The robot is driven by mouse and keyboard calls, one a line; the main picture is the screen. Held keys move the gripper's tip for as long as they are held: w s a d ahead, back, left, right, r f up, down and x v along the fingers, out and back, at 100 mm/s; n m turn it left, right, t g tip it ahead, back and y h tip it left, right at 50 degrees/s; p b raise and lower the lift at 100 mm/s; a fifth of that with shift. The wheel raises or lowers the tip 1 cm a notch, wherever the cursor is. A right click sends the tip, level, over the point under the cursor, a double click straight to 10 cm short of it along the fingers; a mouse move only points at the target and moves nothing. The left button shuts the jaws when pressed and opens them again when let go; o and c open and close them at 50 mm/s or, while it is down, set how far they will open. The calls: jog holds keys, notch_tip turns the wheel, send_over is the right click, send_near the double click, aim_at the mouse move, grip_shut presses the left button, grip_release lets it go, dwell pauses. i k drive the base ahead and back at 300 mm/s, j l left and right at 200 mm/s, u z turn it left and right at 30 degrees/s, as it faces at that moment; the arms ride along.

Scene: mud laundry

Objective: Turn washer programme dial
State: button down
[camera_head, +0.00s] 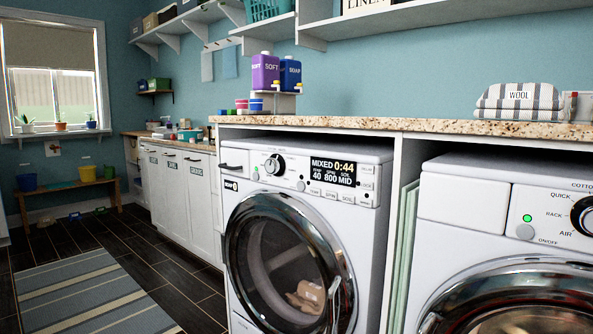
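The washer (290,240) is a white front loader under the counter, in the middle of the view. Its programme dial (274,164) is a round knob with a dark and silver face at the upper left of the control panel. The display (333,170) to the right of the dial reads MIXED 0:44, with 40 and 800 MID below. The round glass door (290,262) looks shut, and a tan item lies behind it. My gripper is not in view.
A dryer (500,240) with its own black knob stands at the right. The speckled counter (420,124) runs above both machines and carries soap bottles and folded striped cloth. A striped rug (85,295) lies on the dark floor at the left.

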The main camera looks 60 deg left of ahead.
aim_at(275, 165)
jog(key=u, duration=2.2)
